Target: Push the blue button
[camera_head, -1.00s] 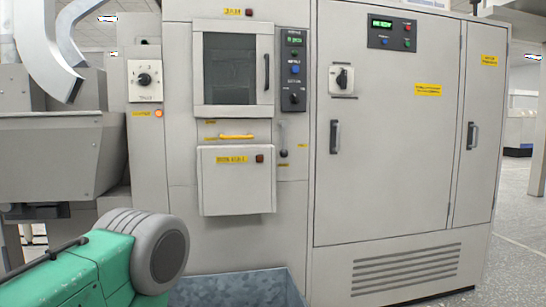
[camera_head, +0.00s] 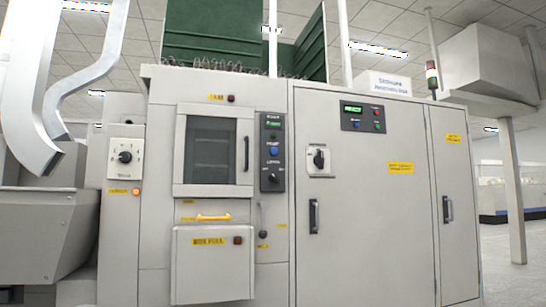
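A blue button (camera_head: 273,151) sits on a narrow dark vertical control panel (camera_head: 271,180) on the grey machine's front, right of its window. Below it on that panel is a black rotary knob (camera_head: 272,179), and above it are a green button and a small green display. Another, smaller blue button (camera_head: 357,125) is on the wider dark panel (camera_head: 363,117) on the right cabinet. Neither of my grippers shows in the view, and nothing covers either blue button.
A grey hopper (camera_head: 40,235) stands at the left. A pillar (camera_head: 515,190) and open floor are at the right.

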